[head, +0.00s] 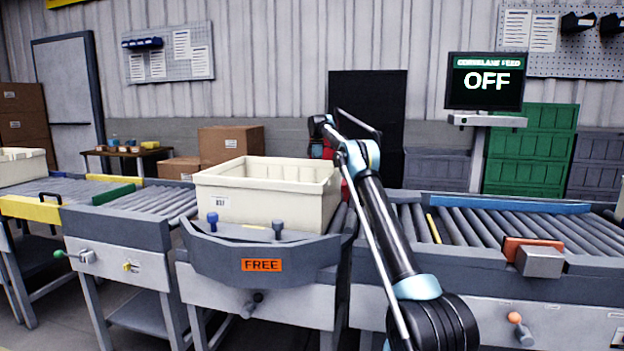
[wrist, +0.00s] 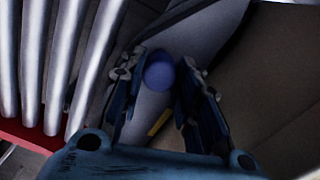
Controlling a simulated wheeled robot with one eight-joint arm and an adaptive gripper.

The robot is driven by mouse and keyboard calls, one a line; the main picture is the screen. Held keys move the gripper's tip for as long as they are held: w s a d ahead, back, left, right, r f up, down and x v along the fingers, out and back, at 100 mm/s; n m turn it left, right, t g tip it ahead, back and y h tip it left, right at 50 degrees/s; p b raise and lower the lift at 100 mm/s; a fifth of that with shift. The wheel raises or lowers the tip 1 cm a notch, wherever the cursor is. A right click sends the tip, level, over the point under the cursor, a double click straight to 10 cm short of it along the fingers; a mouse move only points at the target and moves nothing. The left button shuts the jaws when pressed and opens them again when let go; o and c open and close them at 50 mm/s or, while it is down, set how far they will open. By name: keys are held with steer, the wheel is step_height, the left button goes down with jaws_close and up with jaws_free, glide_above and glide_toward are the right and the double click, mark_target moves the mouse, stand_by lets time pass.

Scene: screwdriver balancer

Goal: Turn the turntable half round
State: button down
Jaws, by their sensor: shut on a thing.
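The turntable (head: 256,257) has a curved grey front rim with an orange "FREE" label. A cream crate (head: 262,205) stands on it. A blue knob (head: 212,219) and a darker knob (head: 278,229) stand up along the front rim. In the wrist view, my gripper (wrist: 160,80) is shut on a blue-violet round knob (wrist: 159,72), with a finger on each side. The grey turntable surface (wrist: 208,32) lies around it, and the crate's tan side (wrist: 270,90) is close on the right. In the head view, my gripper is hidden behind the crate and my arm.
A left roller conveyor (head: 160,213) and a right one (head: 490,228) flank the turntable. The right one carries an orange-and-grey block (head: 538,257) on its front edge. In the wrist view, rollers (wrist: 60,60) lie left.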

steer(key=shift+w+a, duration=0.2)
steer(key=shift+a, duration=0.05)
steer(key=c, duration=1.2)
jaws_free()
steer(key=shift+d, duration=0.1)
